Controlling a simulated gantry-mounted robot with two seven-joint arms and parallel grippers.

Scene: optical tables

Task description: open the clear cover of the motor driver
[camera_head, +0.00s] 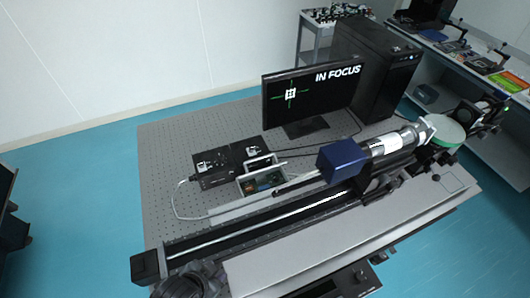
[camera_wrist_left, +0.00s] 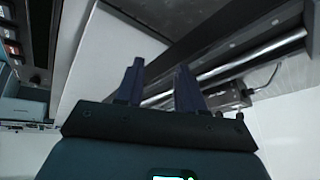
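A small open-framed box with a green circuit board (camera_head: 262,183) sits on the perforated table behind the long rail; it looks like the motor driver. A pale-edged frame shows at its back; the clear cover is too small to make out, so I cannot tell whether it is up or down. In the left wrist view, my left gripper (camera_wrist_left: 160,82) has its two dark fingers apart with nothing between them. They point toward a dark rail with bright rods. In the head view, I cannot make out the left gripper's fingers. My right gripper is not identifiable.
Black control boxes (camera_head: 214,167) stand just left of the circuit-board box, with a white cable. The long rail (camera_head: 250,228) runs along the front, carrying a blue block (camera_head: 341,160) and a barrel. A monitor (camera_head: 312,96) and black tower (camera_head: 375,72) stand behind. The table's left part is clear.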

